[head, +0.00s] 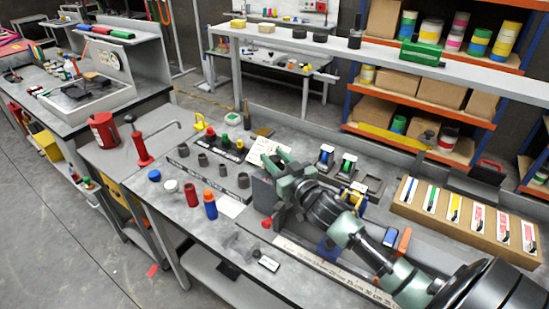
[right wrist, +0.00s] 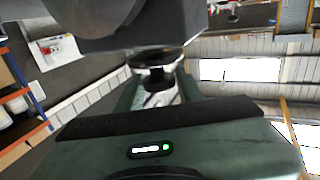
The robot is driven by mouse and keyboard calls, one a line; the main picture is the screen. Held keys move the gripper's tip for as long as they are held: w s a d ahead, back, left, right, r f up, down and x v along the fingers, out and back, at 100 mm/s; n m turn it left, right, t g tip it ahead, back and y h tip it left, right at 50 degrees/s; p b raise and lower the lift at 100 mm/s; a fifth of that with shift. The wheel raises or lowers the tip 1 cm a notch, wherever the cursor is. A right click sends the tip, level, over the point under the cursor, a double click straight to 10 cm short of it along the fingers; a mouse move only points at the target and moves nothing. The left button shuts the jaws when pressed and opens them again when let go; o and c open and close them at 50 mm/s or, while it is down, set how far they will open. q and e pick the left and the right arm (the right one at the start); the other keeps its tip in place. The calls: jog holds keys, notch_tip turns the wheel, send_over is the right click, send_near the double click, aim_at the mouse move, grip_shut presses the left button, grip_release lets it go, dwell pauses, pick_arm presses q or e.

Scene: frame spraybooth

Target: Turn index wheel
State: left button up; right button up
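My right gripper (head: 277,162) reaches in from the lower right in the head view, its green fingers beside a grey block (head: 264,192) on the bench. In the right wrist view the green fingers (right wrist: 158,85) stand apart. A dark, round, stepped knob (right wrist: 158,76), likely part of the index wheel, shows between them under a dark body (right wrist: 150,40). I see light gaps beside the knob; contact is unclear. In the head view the gripper and wrist hide most of this spot, so I cannot make out the wheel there. My left gripper is not in view.
A blue bottle with an orange cap (head: 210,206), a red cup (head: 191,195) and several grey sockets stand left of the gripper. A cardboard tray of cards (head: 465,238) lies to the right. A long ruler (head: 325,267) runs along the bench front. A raised shelf (head: 400,62) stands behind.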

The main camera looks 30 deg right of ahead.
aim_at(278, 162)
jog(key=shift+o, duration=0.8)
jog(key=shift+s+f, duration=0.1)
jog(key=shift+s, duration=0.1)
jog(key=s+b, duration=0.2)
jog(key=s, duration=0.4)
jog(key=shift+s+a, duration=0.1)
jog(key=shift+s, duration=0.6)
jog(key=shift+o, duration=0.4)
